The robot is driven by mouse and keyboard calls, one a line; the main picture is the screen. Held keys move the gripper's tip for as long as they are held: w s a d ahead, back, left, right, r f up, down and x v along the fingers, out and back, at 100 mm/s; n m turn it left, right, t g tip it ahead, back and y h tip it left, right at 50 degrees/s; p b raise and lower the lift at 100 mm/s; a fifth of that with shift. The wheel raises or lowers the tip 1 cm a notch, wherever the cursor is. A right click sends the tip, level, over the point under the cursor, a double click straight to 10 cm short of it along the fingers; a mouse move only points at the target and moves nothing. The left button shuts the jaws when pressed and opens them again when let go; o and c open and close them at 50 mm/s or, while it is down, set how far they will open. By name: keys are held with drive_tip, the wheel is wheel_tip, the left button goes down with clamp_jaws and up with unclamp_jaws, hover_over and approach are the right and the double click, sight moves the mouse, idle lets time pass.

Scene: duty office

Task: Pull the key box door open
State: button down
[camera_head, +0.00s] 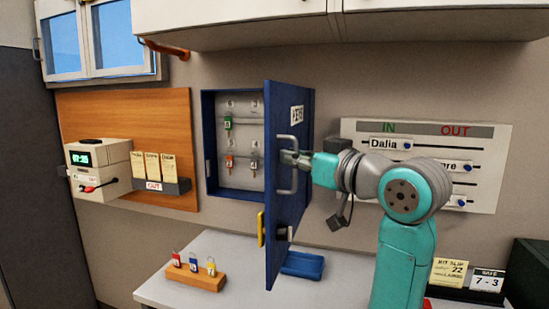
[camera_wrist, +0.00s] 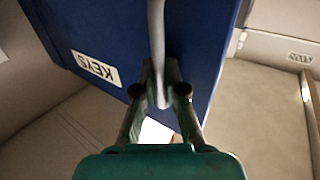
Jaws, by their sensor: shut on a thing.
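The blue key box (camera_head: 209,150) hangs on the wall, and its door (camera_head: 272,215) stands open, swung well out from the box toward the camera. The door carries a pale bar handle (camera_head: 292,184) and a KEYS label, which also shows in the wrist view (camera_wrist: 95,69). My gripper (camera_head: 290,157) is shut on the handle; in the wrist view its two fingers (camera_wrist: 160,95) sit either side of the handle bar (camera_wrist: 157,35). Inside the box, a green-tagged key (camera_head: 227,122) and orange- and white-tagged keys hang on hooks. The door hides the box's right part.
A wooden rack (camera_head: 196,277) with several tagged padlocks and a blue tray (camera_head: 303,264) are on the counter (camera_head: 230,248) below the door. An IN/OUT board (camera_head: 495,150) is behind my arm. A cabinet (camera_head: 240,22) hangs above. A time clock (camera_head: 100,165) is at left.

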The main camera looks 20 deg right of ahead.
drive_tip(key=s+d+n+g+y, duration=0.1)
drive_tip(key=s+d+y, duration=0.1)
drive_tip(key=d, duration=1)
drive_tip(key=s+d+n+g+y, duration=0.1)
drive_tip(key=s+d+n+y, duration=0.1)
drive_tip(key=d, duration=1)
drive_tip(key=shift+s+d, duration=0.15)
drive_tip(key=shift+d, duration=0.25)
drive_tip(key=c, duration=1.2)
unclamp_jaws()
drive_tip(key=shift+c, duration=0.2)
drive_tip(key=v, duration=1.2)
drive_tip(key=shift+d, duration=0.1)
